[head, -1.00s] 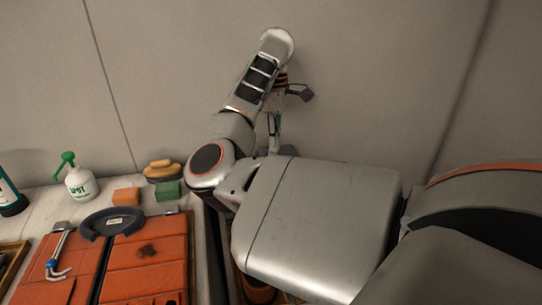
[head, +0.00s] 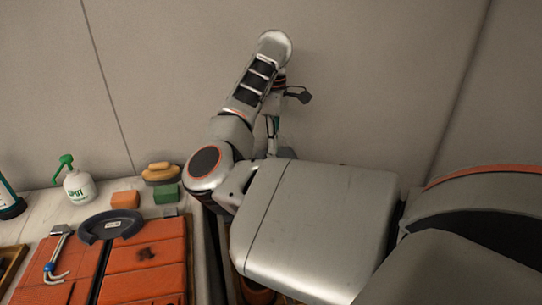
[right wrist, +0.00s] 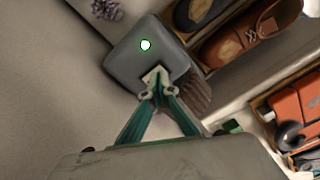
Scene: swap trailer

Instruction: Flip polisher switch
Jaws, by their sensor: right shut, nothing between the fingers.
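The polisher (right wrist: 120,55) shows in the right wrist view as a dark grey rounded box with a brown bristled brush (right wrist: 198,92) at its side. A white round light ringed in green (right wrist: 145,45) is on its top. A small pale plate, possibly the switch, lies at its near edge, partly covered by my fingertips. My right gripper (right wrist: 157,88) is shut and empty, its tips at or just over that plate; contact cannot be told. In the head view my right gripper (head: 273,128) is partly hidden behind my arm, and the polisher is hidden. My left gripper is out of view.
In the right wrist view, a brown shoe (right wrist: 238,42) and a dark shoe lie in trays beside the polisher. In the head view, a green-topped spray bottle (head: 79,187), sponges, a brush and orange leather pieces (head: 145,262) lie on the left bench. A wall stands behind.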

